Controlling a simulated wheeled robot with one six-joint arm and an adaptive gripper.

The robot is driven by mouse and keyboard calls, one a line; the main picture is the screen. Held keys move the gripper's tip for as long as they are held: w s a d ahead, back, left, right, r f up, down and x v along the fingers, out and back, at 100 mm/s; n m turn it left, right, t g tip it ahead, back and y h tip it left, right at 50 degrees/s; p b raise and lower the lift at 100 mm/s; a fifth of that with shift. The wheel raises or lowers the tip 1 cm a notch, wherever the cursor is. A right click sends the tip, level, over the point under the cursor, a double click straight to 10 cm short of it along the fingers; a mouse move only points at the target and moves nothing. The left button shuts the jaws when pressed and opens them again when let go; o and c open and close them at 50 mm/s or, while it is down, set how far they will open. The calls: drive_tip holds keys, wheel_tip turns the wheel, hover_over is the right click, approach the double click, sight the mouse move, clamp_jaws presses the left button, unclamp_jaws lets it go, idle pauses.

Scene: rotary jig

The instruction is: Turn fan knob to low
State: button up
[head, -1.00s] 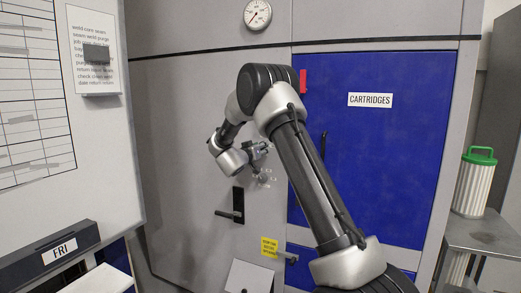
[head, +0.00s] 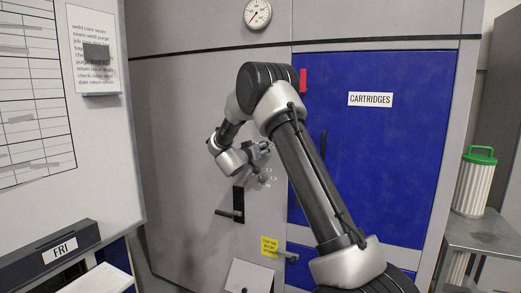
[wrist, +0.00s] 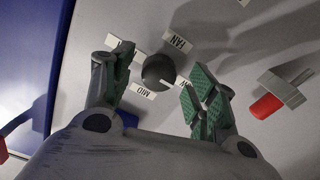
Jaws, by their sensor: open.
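The fan knob (wrist: 158,71) is a dark round knob on a grey panel in the wrist view. The FAN label (wrist: 178,43) is beside it, and the MID label (wrist: 143,91) is on its opposite side. A white mark at the knob's edge points toward a label (wrist: 183,82) partly covered by a finger; only a letter or so shows. Another label is mostly hidden by the other finger. My gripper (wrist: 160,65) is open, its green-padded fingers on either side of the knob with gaps. In the head view my gripper (head: 258,150) is at the grey door; the knob is not distinguishable there.
A red-ended grey lever (wrist: 273,99) stands right of the knob in the wrist view. In the head view, a black door handle (head: 237,208) is below my gripper, a blue CARTRIDGES door (head: 385,150) is right, and a whiteboard (head: 115,150) is left.

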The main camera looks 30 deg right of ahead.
drive_tip(key=v, duration=1.1)
drive_tip(key=shift+s+a, duration=0.25)
